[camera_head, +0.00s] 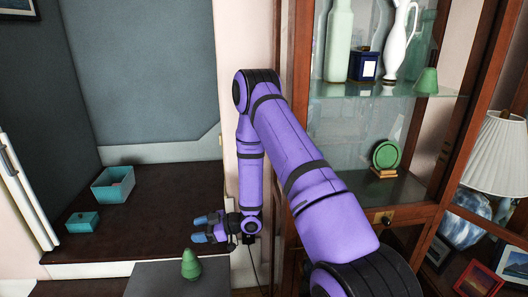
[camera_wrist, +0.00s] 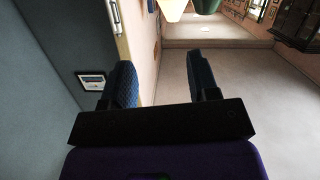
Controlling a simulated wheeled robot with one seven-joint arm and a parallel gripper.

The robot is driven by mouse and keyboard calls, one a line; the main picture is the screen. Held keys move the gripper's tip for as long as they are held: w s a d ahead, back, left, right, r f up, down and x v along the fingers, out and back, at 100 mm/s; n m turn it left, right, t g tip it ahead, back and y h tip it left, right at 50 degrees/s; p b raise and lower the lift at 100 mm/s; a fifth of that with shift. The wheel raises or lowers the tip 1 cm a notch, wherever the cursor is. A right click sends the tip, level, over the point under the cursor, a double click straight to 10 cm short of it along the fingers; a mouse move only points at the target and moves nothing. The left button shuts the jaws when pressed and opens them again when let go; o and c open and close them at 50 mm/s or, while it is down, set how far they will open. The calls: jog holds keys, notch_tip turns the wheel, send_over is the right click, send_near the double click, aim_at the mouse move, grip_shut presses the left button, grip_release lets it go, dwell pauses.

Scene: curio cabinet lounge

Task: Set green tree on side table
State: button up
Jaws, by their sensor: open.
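A small green tree (camera_head: 191,264) stands upright on a dark grey flat top (camera_head: 150,281), likely the side table, at the bottom of the head view. A second green cone-shaped tree (camera_head: 427,81) stands on the cabinet's glass shelf at the upper right. My gripper (camera_head: 199,229) is open and empty, just above and behind the lower tree in the picture, and apart from it. In the wrist view the two fingers of my gripper (camera_wrist: 163,84) are spread with nothing between them. A green shape (camera_wrist: 207,5) is cut off at that view's top edge; I cannot tell what it is.
A brown ledge (camera_head: 145,222) holds a teal open box (camera_head: 113,185) and a smaller teal box (camera_head: 82,222). The glass cabinet holds a green bottle (camera_head: 338,45), a white ewer (camera_head: 397,40) and a green plate (camera_head: 386,154). A lamp (camera_head: 497,155) stands at right.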

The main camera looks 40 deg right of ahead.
jog(key=w+d+r+m+h, duration=0.15)
jog(key=r+h, duration=0.25)
jog(key=r, duration=0.4)
jog(key=w+d+r+h, duration=0.2)
jog(key=w+r+h, duration=0.1)
jog(key=r, duration=0.4)
jog(key=s+d+r+m+h, duration=0.1)
jog(key=s+r+m+h, duration=0.15)
jog(key=r, duration=0.55)
jog(key=s+d+r+m+h, duration=0.1)
jog(key=s+d+r+h, duration=0.2)
jog(key=r, duration=0.5)
jog(key=s+a+r+m+g, duration=0.1)
jog(key=s+a+r+m, duration=0.1)
jog(key=s, duration=0.8)
jog(key=s+a+r+m+g, duration=0.2)
jog(key=s+r, duration=0.3)
jog(key=s, duration=0.6)
jog(key=s+a+r+m+g, duration=0.1)
jog(key=s+a+r+m, duration=0.1)
jog(key=s, duration=0.8)
jog(key=shift+s+a+r+m, duration=0.25)
jog(key=shift+s+r+m, duration=0.15)
jog(key=shift+r, duration=0.45)
